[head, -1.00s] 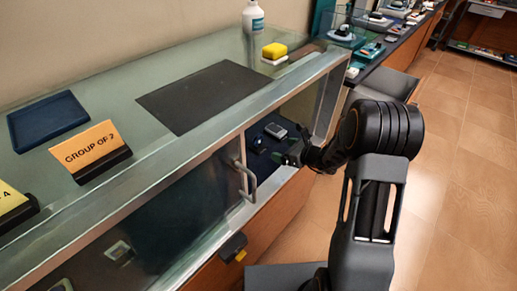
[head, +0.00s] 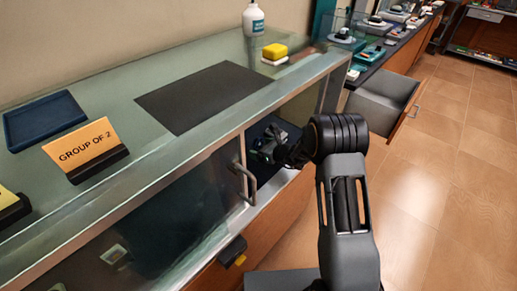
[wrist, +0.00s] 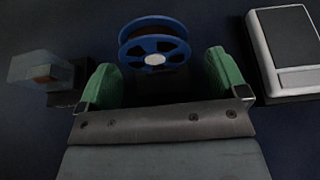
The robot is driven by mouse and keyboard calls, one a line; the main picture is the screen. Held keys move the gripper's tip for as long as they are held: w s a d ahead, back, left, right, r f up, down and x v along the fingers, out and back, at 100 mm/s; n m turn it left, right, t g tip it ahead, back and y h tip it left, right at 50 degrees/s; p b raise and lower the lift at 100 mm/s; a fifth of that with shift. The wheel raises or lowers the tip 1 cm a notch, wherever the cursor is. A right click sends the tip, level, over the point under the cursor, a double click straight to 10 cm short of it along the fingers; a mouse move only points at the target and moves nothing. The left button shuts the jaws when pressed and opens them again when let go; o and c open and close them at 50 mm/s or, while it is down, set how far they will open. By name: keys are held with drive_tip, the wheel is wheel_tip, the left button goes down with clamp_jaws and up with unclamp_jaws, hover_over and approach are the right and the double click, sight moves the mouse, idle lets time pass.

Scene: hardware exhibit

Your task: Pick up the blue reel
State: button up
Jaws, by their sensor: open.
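The blue reel (wrist: 154,45) shows in the wrist view at the top middle. It has two blue spoked flanges and a pale hub, and sits upright or tilted on a dark stand. My gripper (wrist: 160,75) is open, with its green fingertips to the left and right of the reel's lower part and nothing held between them. In the head view my gripper (head: 262,152) reaches through the open section of the glass display case (head: 215,165). The reel is not clear in the head view, hidden by my gripper and the case.
In the wrist view a grey-and-black device (wrist: 287,50) lies close on the right, and a small clear block on a dark base (wrist: 60,80) stands on the left. The case's door handle (head: 243,183) and metal frame are near my arm.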

drive_tip(key=shift+w+a+f, duration=0.2)
drive_tip(key=shift+w+a, duration=0.1)
drive_tip(key=shift+w, duration=0.05)
drive_tip(key=shift+c, duration=0.2)
drive_tip(key=c, duration=1)
drive_tip(key=shift+r, duration=0.1)
